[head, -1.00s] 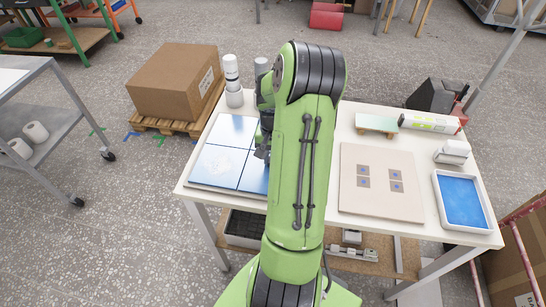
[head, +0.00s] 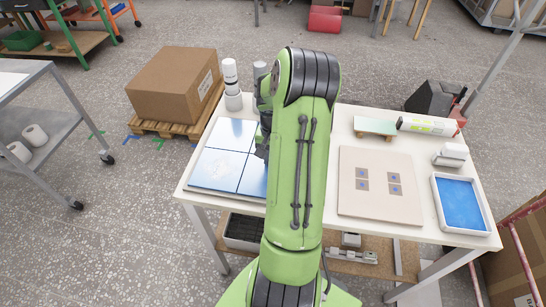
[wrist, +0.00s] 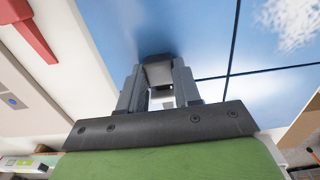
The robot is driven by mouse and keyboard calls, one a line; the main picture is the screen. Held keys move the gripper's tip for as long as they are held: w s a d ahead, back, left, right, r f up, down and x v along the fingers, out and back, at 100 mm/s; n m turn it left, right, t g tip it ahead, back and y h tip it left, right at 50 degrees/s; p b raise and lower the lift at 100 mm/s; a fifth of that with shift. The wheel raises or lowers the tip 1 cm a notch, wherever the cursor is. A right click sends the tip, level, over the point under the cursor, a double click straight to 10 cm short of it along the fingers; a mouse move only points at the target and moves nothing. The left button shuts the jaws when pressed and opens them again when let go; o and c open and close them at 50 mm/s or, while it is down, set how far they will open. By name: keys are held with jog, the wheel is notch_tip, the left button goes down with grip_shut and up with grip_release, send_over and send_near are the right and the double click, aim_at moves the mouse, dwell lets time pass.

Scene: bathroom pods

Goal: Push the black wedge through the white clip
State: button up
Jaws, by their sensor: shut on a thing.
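In the wrist view my gripper (wrist: 158,78) is shut on a dark grey-black block, which I take for the black wedge (wrist: 157,59). The block sits between the fingertips, close to the glossy blue tiles (wrist: 200,35); whether it touches them I cannot tell. A small pale piece (wrist: 165,98) shows in the gap between the fingers; I cannot tell if it is the white clip. In the head view the blue tiles (head: 215,170) lie on the left of the table, and my arm hides most of the gripper and the wedge.
A beige board (head: 380,208) with several small squares lies right of my arm. White cylinders (head: 231,85) stand at the back left. A red tool (wrist: 32,28) shows in the wrist view.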

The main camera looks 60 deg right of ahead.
jog(key=shift+w+d+r, duration=0.1)
jog(key=shift+d, duration=0.1)
jog(key=o, duration=1.4)
jog(key=shift+r+p, duration=2.45)
jog(key=shift+r, duration=0.6)
jog(key=shift+f, duration=0.1)
